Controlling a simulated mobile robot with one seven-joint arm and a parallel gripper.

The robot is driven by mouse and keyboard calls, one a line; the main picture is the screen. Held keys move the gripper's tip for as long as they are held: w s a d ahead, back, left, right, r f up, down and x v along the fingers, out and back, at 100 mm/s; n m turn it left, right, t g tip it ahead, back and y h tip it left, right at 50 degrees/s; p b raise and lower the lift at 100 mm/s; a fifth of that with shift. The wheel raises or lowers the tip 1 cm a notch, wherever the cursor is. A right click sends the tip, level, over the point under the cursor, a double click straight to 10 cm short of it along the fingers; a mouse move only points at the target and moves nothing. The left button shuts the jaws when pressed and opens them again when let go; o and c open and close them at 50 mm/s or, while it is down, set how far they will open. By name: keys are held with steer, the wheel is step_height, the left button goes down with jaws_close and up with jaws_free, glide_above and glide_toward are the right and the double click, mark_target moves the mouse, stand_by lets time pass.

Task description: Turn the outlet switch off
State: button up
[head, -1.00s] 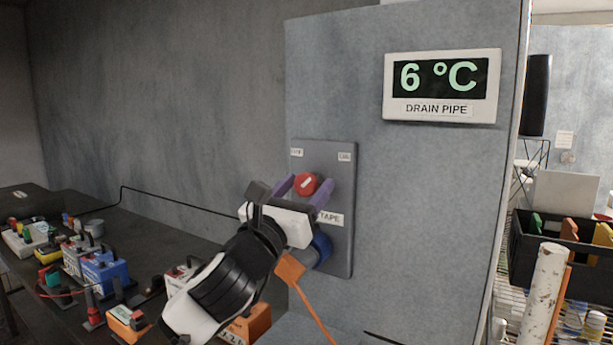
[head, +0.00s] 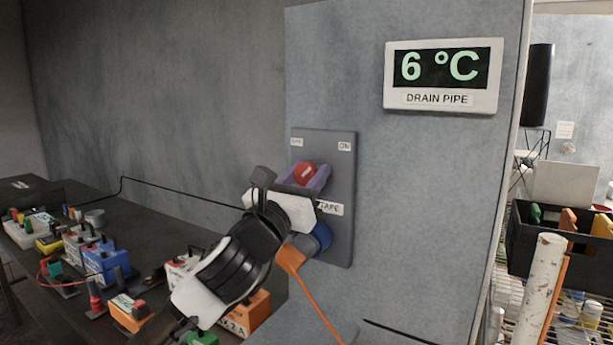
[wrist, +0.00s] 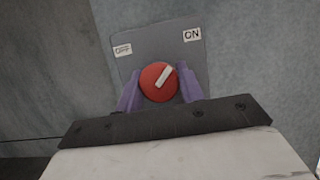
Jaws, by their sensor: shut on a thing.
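The outlet switch is a red round knob (head: 305,173) with a white pointer bar, on a grey panel (head: 340,185) fixed to the grey wall block. In the wrist view the knob (wrist: 159,82) has its white bar slanting up to the right, toward the ON label (wrist: 192,34). The OFF label (wrist: 123,50) is at the panel's upper left. My gripper (head: 304,177) has its purple fingers on either side of the knob, shut on it. Below the knob, a TAPE label and a blue socket plug (head: 321,238) with an orange cord show in the head view, partly behind my gripper.
A display (head: 443,76) reading 6 °C, labelled DRAIN PIPE, hangs above right of the panel. A dark bench (head: 150,215) at left holds several coloured boxes. A wire shelf with a black crate (head: 530,240) stands at right.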

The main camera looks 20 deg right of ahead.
steer(key=shift+f+n+t, duration=0.1)
steer(key=shift+n+t, duration=0.2)
steer(key=shift+n, duration=0.2)
steer(key=n+y+b, duration=0.1)
steer(key=n, duration=0.1)
steer(key=n+t+y+b, duration=0.1)
steer(key=n, duration=0.1)
steer(key=shift+s+d+t, duration=0.1)
steer(key=shift+t, duration=0.2)
steer(key=n+y, duration=0.1)
steer(key=n, duration=0.2)
steer(key=n+t+y, duration=0.1)
steer(key=n, duration=0.2)
steer(key=shift+n+y, duration=0.3)
steer(key=shift+y, duration=0.1)
steer(key=n+y, duration=0.1)
steer(key=n, duration=0.1)
steer(key=n+y, duration=0.1)
steer(key=n, duration=0.1)
steer(key=n+p, duration=0.1)
steer(key=n, duration=0.1)
steer(key=shift+r+y, duration=0.25)
steer(key=shift+y, duration=0.15)
steer(key=shift+n+g+y+p, duration=0.5)
steer(key=shift+n+g+p, duration=0.2)
steer(key=shift+n, duration=1.5)
steer(key=o, duration=1)
